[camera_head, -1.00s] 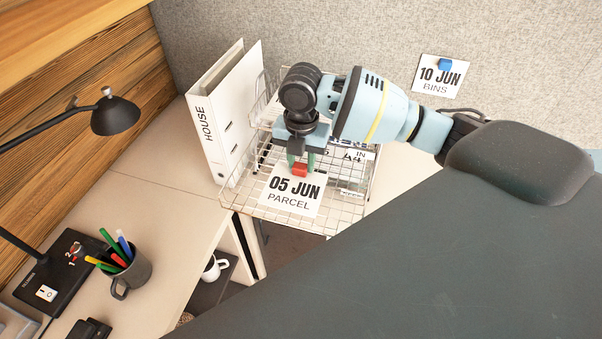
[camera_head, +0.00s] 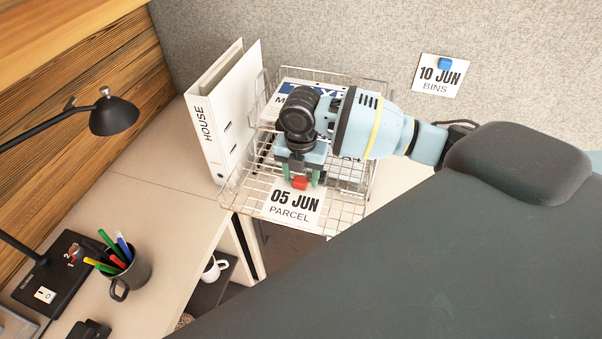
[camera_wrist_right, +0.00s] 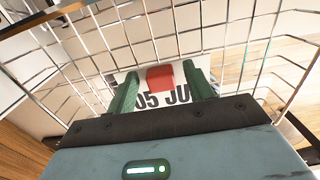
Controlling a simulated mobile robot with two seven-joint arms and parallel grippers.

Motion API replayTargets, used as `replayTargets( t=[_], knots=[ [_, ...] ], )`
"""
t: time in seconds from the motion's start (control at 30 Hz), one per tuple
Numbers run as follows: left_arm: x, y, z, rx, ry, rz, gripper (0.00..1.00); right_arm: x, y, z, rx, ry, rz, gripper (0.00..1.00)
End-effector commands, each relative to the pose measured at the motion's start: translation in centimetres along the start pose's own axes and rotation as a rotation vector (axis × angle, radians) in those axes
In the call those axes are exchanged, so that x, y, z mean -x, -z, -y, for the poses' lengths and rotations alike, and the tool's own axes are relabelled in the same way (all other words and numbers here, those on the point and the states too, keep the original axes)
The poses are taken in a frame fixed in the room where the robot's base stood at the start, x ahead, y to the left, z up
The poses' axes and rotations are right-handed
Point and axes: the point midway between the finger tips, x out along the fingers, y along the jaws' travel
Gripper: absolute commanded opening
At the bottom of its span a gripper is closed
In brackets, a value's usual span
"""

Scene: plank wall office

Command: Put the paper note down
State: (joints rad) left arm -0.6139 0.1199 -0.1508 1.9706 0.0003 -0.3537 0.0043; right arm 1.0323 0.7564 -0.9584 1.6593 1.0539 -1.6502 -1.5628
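The paper note (camera_head: 292,209) reading "05 JUN PARCEL" lies at the near side of a wire tray (camera_head: 240,206), with a red block (camera_head: 300,183) at its top edge. In the right wrist view the note (camera_wrist_right: 152,101) shows partly, behind the red block (camera_wrist_right: 160,77). My right gripper (camera_head: 299,180) is over the tray. Its green fingers (camera_wrist_right: 160,88) stand on either side of the red block with a small gap on each side, so it is open. My left gripper is out of view.
A white HOUSE binder (camera_head: 205,137) stands left of the tray. Another paper with a blue band (camera_head: 290,91) lies at the tray's back. A "10 JUN BINS" note (camera_head: 437,80) hangs on the grey partition. A pen cup (camera_head: 132,275) and black lamp (camera_head: 114,116) are at left.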

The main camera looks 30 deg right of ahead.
Motion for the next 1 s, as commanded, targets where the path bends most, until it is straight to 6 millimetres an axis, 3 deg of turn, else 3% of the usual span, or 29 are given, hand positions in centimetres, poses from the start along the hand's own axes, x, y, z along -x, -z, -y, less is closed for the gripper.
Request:
replayTargets(
  t=[0.23,0.37,0.8,1.0],
  knots=[
    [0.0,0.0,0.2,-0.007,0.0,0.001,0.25,0.2,0.0,0.0,0.0,-0.001,0.001,0.52],
    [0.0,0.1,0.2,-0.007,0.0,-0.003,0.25,1.4,-0.1,-0.1,0.0,-0.003,0.003,0.52],
    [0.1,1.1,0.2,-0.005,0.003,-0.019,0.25,9.7,-0.1,-0.1,0.001,-0.004,0.003,0.52],
    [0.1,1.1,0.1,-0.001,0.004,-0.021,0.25,11.7,0.0,-0.1,0.0,-0.002,0.001,0.52]
  ],
)
